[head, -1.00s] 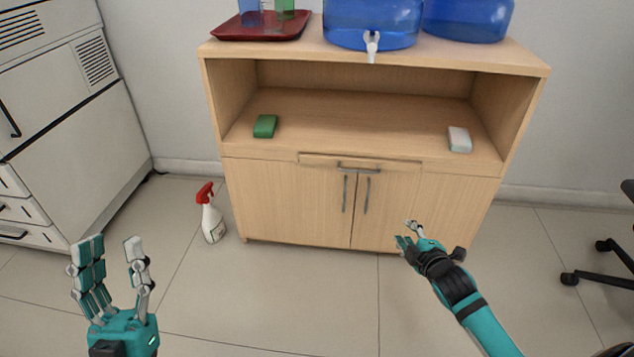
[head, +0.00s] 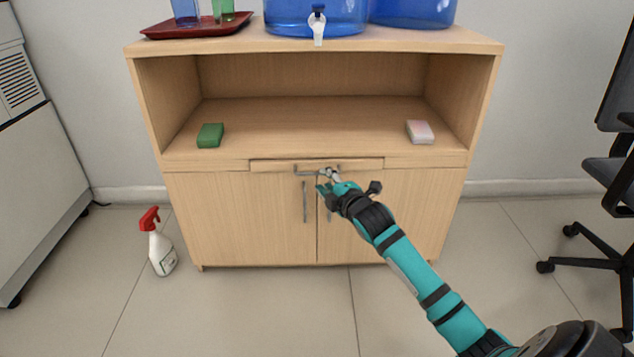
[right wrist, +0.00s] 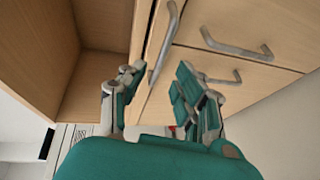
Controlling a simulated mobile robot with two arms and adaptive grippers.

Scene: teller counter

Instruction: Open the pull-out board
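The pull-out board (head: 272,165) is a thin wooden front under the open shelf of the cabinet and looks pushed in. Its grey bar handle (head: 305,174) is partly covered by my right gripper (head: 327,180). In the right wrist view, the board handle (right wrist: 163,42) lies ahead of and between the fingers of my right gripper (right wrist: 158,90). Those fingers are spread apart and do not close on the bar. I cannot tell whether any finger touches it. My left gripper is out of view.
Two door handles sit below the board; the left one (head: 305,202) is clear. A green block (head: 210,135) and a pale block (head: 420,132) lie on the shelf. A spray bottle (head: 160,250) stands on the floor at left, and an office chair (head: 605,185) at right.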

